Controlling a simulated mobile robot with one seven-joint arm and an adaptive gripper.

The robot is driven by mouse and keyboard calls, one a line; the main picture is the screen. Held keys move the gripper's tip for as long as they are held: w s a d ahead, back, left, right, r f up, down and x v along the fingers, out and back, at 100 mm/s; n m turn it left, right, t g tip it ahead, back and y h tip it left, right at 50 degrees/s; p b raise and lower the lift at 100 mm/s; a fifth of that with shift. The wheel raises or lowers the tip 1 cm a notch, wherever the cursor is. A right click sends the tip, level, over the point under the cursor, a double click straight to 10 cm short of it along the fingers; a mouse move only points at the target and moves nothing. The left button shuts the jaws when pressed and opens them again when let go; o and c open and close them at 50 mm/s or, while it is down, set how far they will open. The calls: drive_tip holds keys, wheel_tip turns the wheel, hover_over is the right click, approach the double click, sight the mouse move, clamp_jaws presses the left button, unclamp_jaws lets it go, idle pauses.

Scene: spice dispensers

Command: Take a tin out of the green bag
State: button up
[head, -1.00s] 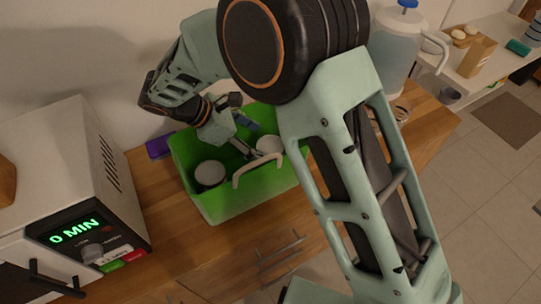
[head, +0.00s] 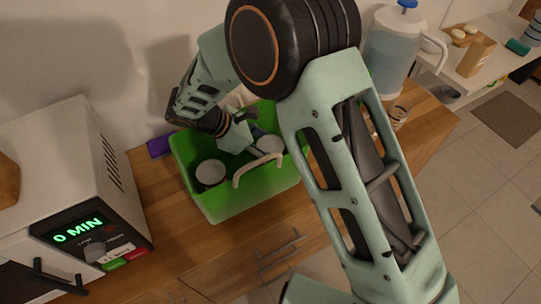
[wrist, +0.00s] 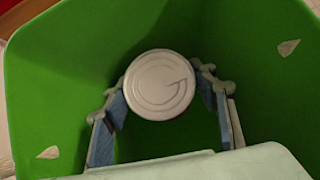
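The green bag (head: 238,200) stands open on the wooden counter. Two round pale-topped tins show inside it in the head view: a left tin (head: 211,172) and a right tin (head: 269,145). My gripper (head: 255,148) reaches down into the bag by the right tin, partly hidden by my arm. In the wrist view, one round tin lid (wrist: 160,84) lies between the tips of my gripper (wrist: 158,82). The two fingers are spread, one on each side of the tin, with narrow gaps. I cannot tell how deep they are beside it.
The bag's pale handle (head: 258,168) arches at its front side. A white oven (head: 60,170) with a green "0 MIN" display stands to the left. A purple object (head: 160,146) lies behind the bag. A clear pitcher (head: 392,55) stands at the back right.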

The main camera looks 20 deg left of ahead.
drive_tip(key=c, duration=0.8)
drive_tip(key=shift+r, duration=0.15)
